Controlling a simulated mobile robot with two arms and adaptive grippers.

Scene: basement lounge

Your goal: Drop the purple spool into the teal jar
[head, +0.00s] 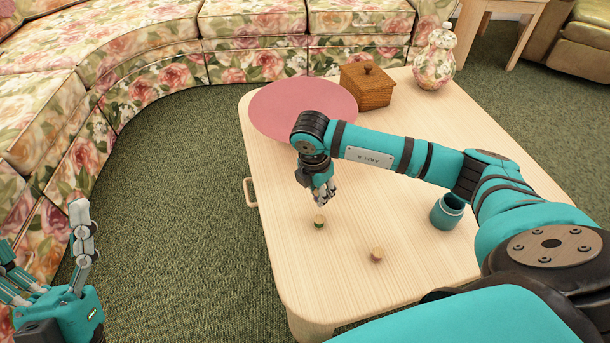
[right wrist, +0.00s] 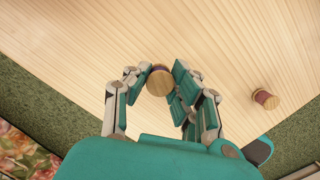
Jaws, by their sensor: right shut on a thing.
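My right gripper (head: 322,198) is over the left part of the table, fingers pointing down. In the right wrist view its fingers (right wrist: 160,88) are shut on a small spool with a wooden end and a purplish band, the purple spool (right wrist: 160,82). In the head view the fingers mostly hide it. The teal jar (head: 446,212) stands upright and open on the table, right of the gripper. My left gripper (head: 48,252) is open and empty over the carpet at lower left, fingers wide apart.
A green-banded spool (head: 319,222) stands on the table just below my right gripper. A pinkish-red spool (head: 376,255) stands nearer the front edge, also in the right wrist view (right wrist: 266,99). A pink round mat (head: 285,108), wooden box (head: 366,88) and floral jar (head: 435,62) are farther back.

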